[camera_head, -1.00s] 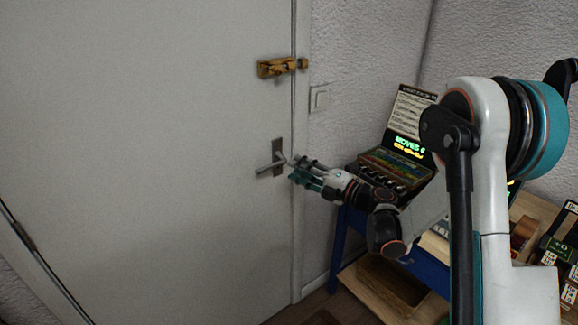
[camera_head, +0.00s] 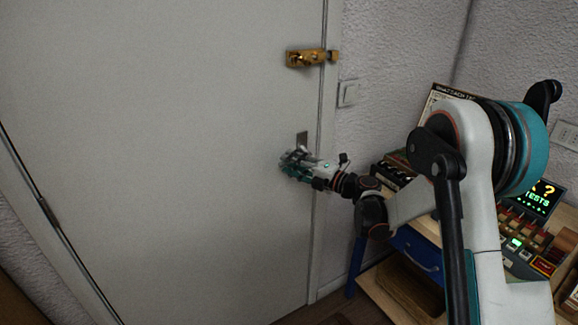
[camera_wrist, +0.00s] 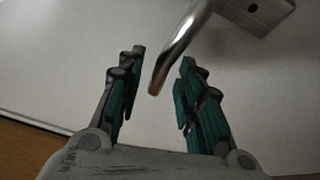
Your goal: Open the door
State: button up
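The white door (camera_head: 170,150) fills the left and middle of the head view and looks closed against its frame. Its lever handle is mostly hidden behind my gripper there, with the handle's backplate (camera_head: 302,139) just above. In the wrist view the silver handle (camera_wrist: 180,48) curves down, its end between my two fingers. My gripper (camera_wrist: 158,95) is open around the handle's end; I see gaps on both sides and cannot tell any contact. In the head view my gripper (camera_head: 288,163) is at the handle.
A brass bolt (camera_head: 308,58) sits on the door above the handle. A light switch (camera_head: 348,93) is on the wall to the right. A blue-framed table (camera_head: 418,250) with game boxes and a lit device (camera_head: 540,195) stands right, beneath my arm.

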jog(key=shift+x, duration=0.8)
jog(key=shift+c, duration=0.5)
grip_shut()
